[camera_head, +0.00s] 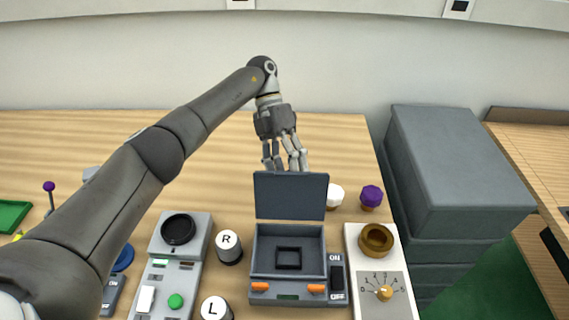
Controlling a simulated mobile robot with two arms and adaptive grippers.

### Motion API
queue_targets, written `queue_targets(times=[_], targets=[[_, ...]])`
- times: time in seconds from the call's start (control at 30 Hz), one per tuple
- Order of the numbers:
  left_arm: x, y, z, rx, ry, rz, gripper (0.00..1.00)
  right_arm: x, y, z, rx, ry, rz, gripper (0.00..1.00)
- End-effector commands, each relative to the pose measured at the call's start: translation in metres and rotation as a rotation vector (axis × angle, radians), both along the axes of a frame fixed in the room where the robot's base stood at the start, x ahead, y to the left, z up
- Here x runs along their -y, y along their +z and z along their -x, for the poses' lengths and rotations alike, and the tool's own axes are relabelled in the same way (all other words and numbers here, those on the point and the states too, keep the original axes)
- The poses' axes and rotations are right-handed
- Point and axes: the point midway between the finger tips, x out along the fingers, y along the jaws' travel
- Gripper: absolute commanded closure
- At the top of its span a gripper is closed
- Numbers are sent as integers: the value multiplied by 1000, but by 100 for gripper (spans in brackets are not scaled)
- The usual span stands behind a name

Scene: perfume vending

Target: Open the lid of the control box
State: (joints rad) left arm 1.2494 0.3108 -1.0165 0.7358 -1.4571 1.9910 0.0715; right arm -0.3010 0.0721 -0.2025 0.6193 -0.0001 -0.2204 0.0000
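The control box (260,243) is a dark grey box near the bottom middle of the head view, with two orange latches on its front. Its lid (290,196) stands upright at the back edge, so the inside shows with a small square frame in it. My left gripper (285,166) is just behind the lid's top edge, pointing down. Its fingers are apart with nothing seen between them. Its tips end near the lid's top edge; I cannot tell whether they touch it. My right gripper is not in view.
An ON/OFF switch (337,279) adjoins the box on the right. A dial panel (397,300) with a brass ring is further right. R (228,247) and L (215,309) knobs and a button panel (155,246) lie left. White (334,195) and purple (371,196) knobs stand behind. The table's back is clear.

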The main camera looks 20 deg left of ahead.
Motion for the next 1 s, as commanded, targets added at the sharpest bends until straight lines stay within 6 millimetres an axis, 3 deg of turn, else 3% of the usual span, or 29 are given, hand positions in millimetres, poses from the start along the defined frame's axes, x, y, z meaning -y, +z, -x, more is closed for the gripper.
queue_targets(times=[0.03,0.53,1.0], targets=[[3,-11,3,-9,-2,-13,53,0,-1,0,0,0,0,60],[0,-5,2,-7,1,-13,53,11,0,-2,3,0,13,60],[6,80,3,0,-6,-9,53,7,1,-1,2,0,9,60]])
